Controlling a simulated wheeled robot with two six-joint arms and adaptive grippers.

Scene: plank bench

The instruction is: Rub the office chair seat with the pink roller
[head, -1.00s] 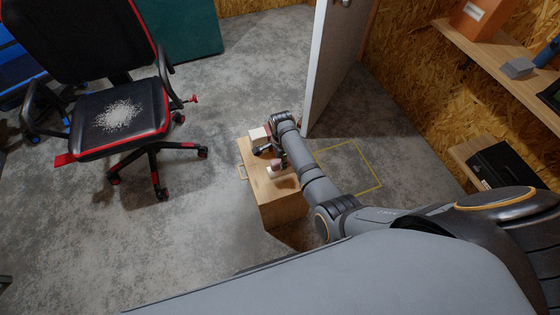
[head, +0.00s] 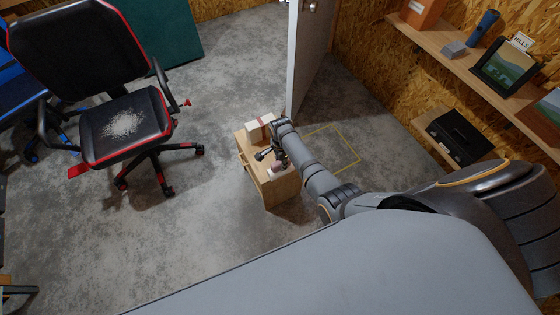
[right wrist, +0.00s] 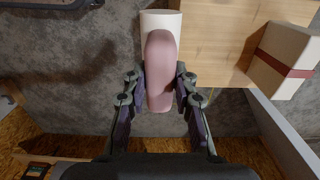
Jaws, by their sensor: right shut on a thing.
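The pink roller (right wrist: 160,62) has a pink handle and a white cylinder end. It lies between the fingers of my right gripper (right wrist: 160,100), which is shut on the handle. In the head view the right gripper (head: 279,160) is over the wooden cabinet's top, and the roller (head: 278,169) is small and partly hidden there. I cannot tell whether the roller still touches the cabinet. The office chair seat (head: 107,147) is black with red edging, at the left. A pale patch of specks or fluff (head: 123,123) lies on it. My left gripper is not in view.
The small wooden cabinet (head: 279,192) also holds a cream box with a red band (head: 258,130). A door (head: 308,55) stands open behind it. Shelves (head: 455,55) line the right wall. Clear grey floor lies between cabinet and chair.

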